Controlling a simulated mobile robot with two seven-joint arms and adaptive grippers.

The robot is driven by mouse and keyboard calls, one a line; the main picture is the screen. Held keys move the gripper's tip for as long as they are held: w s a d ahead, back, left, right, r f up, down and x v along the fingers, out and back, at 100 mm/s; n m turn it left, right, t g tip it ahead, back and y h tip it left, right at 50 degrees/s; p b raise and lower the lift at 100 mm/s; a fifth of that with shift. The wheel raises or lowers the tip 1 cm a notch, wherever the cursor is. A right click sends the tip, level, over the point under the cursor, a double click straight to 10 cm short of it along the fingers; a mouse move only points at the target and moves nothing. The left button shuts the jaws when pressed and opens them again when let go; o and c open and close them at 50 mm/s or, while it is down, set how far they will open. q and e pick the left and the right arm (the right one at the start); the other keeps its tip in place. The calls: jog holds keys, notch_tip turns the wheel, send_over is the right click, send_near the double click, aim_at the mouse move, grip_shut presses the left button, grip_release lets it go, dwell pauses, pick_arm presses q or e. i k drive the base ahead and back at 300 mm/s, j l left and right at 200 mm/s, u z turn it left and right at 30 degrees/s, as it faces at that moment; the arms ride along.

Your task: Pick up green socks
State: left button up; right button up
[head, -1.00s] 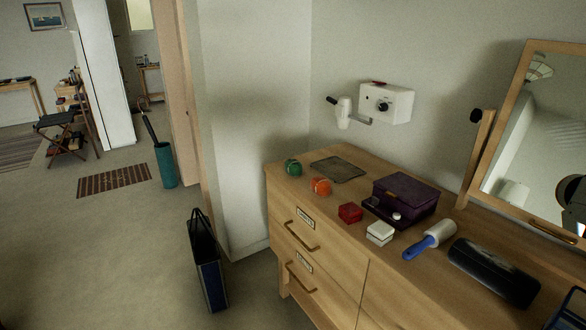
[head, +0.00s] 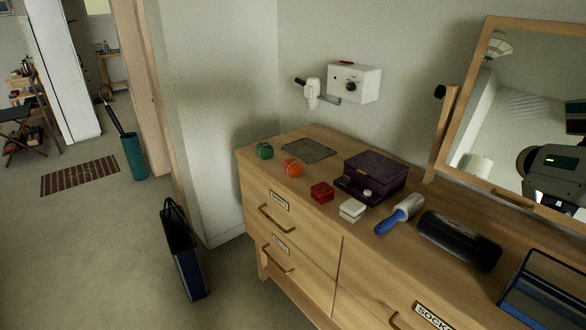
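A small rolled green bundle, which looks like the green socks (head: 265,151), sits on top of the wooden dresser (head: 262,190) near its far left corner. An orange bundle (head: 293,168) lies just to its right and nearer. A grey flat mat (head: 309,150) lies behind them. Neither of my grippers shows directly in the head view, so I cannot see their state.
On the dresser also stand a red box (head: 322,192), a white box (head: 352,210), a purple case (head: 376,176), a blue-handled lint roller (head: 399,214) and a black case (head: 459,240). A mirror (head: 520,120) rises behind. A dark bag (head: 185,250) stands on the floor left.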

aim_at(264, 150)
jog(key=z, duration=0.55)
jog(key=i+j+z, duration=0.15)
jog(key=j+z, duration=0.95)
jog(key=j, duration=0.85)
jog(key=j+z, duration=0.1)
jog(key=j, duration=0.9)
